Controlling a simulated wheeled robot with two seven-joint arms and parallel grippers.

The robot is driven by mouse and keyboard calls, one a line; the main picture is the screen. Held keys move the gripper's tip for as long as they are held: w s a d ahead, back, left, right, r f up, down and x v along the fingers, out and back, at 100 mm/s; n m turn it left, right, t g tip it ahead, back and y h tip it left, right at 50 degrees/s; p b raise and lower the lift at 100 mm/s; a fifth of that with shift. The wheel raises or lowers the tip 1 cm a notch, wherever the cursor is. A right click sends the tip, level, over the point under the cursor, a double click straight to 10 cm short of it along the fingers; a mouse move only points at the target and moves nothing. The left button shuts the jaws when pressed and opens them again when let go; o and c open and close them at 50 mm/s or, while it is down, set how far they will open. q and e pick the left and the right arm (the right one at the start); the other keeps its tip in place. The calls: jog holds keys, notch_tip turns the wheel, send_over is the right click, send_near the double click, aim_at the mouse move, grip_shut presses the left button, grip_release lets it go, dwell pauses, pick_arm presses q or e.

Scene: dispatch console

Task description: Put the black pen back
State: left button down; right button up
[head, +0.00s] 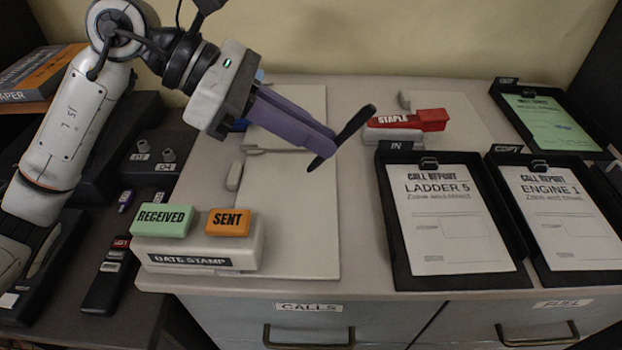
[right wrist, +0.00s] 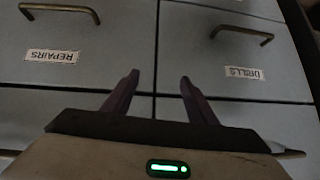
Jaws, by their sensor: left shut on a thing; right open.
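The black pen (head: 355,124) is in the head view, held tilted over the cabinet top (head: 350,255), its upper end to the right and its lower end to the left. My left gripper (head: 330,144) comes in from the upper left and is shut on the pen near its middle. The pen is between the pale panel and the red stapler in the picture. My right gripper (right wrist: 157,84) shows in the right wrist view, open and empty, in front of the drawer fronts.
A date stamp base (head: 205,256) bears green RECEIVED (head: 161,219) and orange SENT (head: 228,222) blocks. A red stapler (head: 420,121) is right of the pen. Clipboards LADDER 5 (head: 447,215) and ENGINE 1 (head: 560,215) fill the right. Bare top lies below the pen.

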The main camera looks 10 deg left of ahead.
aim_at(313, 169)
pick_arm(q)
jog(key=shift+f, duration=3.1)
jog(key=shift+f, duration=0.15)
jog(key=c, duration=1.8)
grip_release()
jog(key=shift+c, duration=0.2)
jog(key=shift+r, duration=0.2)
jog(key=b+v, duration=0.1)
jog(key=v, duration=1.1)
jog(key=shift+f, duration=0.1)
